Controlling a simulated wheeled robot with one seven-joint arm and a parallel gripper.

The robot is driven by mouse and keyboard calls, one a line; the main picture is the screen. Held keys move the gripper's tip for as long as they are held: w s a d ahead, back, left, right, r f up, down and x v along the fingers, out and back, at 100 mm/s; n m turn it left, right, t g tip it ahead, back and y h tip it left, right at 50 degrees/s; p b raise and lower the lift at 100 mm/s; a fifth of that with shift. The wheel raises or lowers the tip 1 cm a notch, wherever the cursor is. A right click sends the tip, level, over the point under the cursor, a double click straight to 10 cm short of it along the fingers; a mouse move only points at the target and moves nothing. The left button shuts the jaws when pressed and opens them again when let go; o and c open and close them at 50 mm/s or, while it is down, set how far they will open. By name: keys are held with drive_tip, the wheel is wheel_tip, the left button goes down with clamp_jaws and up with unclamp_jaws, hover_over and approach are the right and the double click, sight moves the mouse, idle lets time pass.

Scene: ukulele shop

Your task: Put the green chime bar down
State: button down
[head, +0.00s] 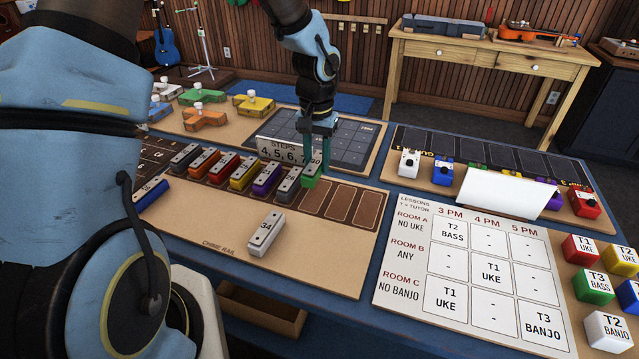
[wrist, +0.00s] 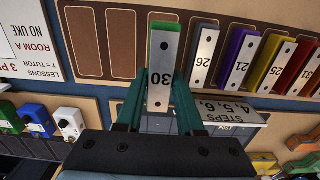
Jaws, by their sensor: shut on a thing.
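The green chime bar (head: 312,178), with a silver top marked 30, is held in my gripper (head: 318,150). In the wrist view the bar (wrist: 161,62) stands between the two teal fingers, its far end pointing at the row of slots. It is over the chime rail board (head: 330,256), just right of the grey bar marked 26 (head: 289,183). Empty brown slots (head: 339,202) continue to its right. I cannot tell whether the bar touches its slot or hangs slightly above it.
Several coloured bars stand left of bar 26, including a purple bar (head: 266,179). A loose white bar marked 34 (head: 266,233) lies in front of the slots. The steps sign (head: 283,152) stands close behind the row. The lesson board (head: 466,270) is to the right.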

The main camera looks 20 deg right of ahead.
sight(317, 193)
drive_tip(key=shift+f+p, duration=0.6)
drive_tip(key=shift+f, duration=2.6)
drive_tip(key=shift+f, duration=0.1)
drive_tip(key=shift+f, duration=0.15)
drive_tip(key=c, duration=0.5)
unclamp_jaws()
wheel_tip(317, 193, up, 12)
drive_tip(key=b, duration=0.2)
drive_tip(key=shift+r+b, duration=0.25)
drive_tip(key=shift+b, duration=0.15)
drive_tip(key=s+a+r+n, duration=0.1)
drive_tip(key=a+n, duration=0.1)
drive_tip(key=a, duration=0.8)
drive_tip(key=s+a+r+n+t, duration=0.1)
drive_tip(key=a+n, duration=0.2)
drive_tip(key=a, duration=0.7)
drive_tip(key=s+a+r+n, duration=0.1)
drive_tip(key=s+a+n, duration=0.1)
drive_tip(key=a, duration=0.8)
drive_tip(key=shift+a+r+t, duration=0.1)
drive_tip(key=shift+t, duration=0.2)
